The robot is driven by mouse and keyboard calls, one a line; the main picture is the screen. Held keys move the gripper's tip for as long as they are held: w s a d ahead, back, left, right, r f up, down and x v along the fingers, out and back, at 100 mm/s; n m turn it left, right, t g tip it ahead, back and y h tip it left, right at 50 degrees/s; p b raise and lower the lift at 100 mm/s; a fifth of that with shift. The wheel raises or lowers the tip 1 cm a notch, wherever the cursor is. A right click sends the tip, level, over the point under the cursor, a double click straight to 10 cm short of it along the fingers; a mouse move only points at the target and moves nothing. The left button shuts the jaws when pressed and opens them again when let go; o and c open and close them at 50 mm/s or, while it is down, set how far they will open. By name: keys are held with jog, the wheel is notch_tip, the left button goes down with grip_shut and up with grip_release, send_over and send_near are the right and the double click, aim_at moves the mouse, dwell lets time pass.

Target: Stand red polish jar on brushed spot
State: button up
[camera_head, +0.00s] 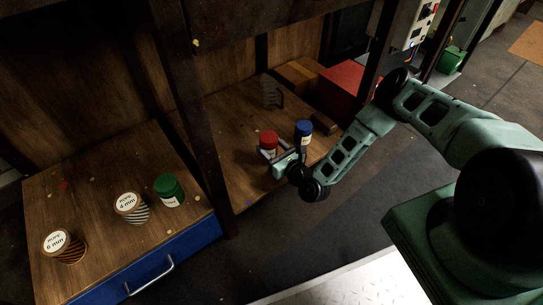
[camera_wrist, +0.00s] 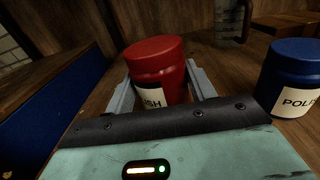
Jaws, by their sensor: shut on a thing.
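The red polish jar (camera_head: 268,140) stands upright on the right-hand wooden bench top (camera_head: 238,175). In the wrist view the red jar (camera_wrist: 158,68) sits between the two fingers, its white label partly hidden by my gripper body. My gripper (camera_head: 272,153) is shut on the jar; it also shows in the wrist view (camera_wrist: 160,90). Whether the jar touches the wood cannot be told. I cannot make out a brushed spot for certain in either view.
A blue polish jar (camera_head: 303,132) stands close at the right of the red one. A green jar (camera_head: 169,189) and two rope spools (camera_head: 131,207) (camera_head: 63,246) stand on the left bench. A dark post (camera_head: 193,110) rises between the benches. A red box (camera_head: 342,88) lies behind.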

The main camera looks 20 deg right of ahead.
aim_at(271, 154)
jog(key=shift+f+b, duration=0.6)
jog(key=shift+f, duration=0.9)
jog(key=shift+f, duration=0.2)
jog(key=o, duration=1.2)
jog(key=shift+r, duration=0.1)
